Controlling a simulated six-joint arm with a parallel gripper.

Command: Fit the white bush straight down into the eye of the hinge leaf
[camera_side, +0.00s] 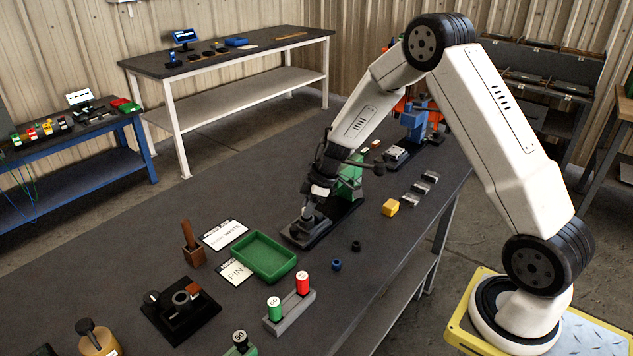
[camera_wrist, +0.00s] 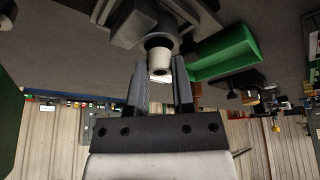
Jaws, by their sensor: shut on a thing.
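The white bush (camera_wrist: 160,62) is between the fingertips of my gripper (camera_wrist: 160,78) in the wrist view, its bore facing the camera. My gripper (camera_side: 316,190) is shut on it. Just beyond the bush is a grey round part (camera_wrist: 160,42), apparently the eye of the hinge leaf; it also shows in the side view (camera_side: 307,212). The bush is lined up close to the eye. I cannot tell whether it has entered.
A green body (camera_side: 352,170) stands right behind my gripper. A green tray (camera_side: 266,258) lies in front, with a blue bush (camera_side: 336,265) and a black bush (camera_side: 356,246) to its right. A yellow block (camera_side: 390,207) stands further right. Bare bench lies around the two loose bushes.

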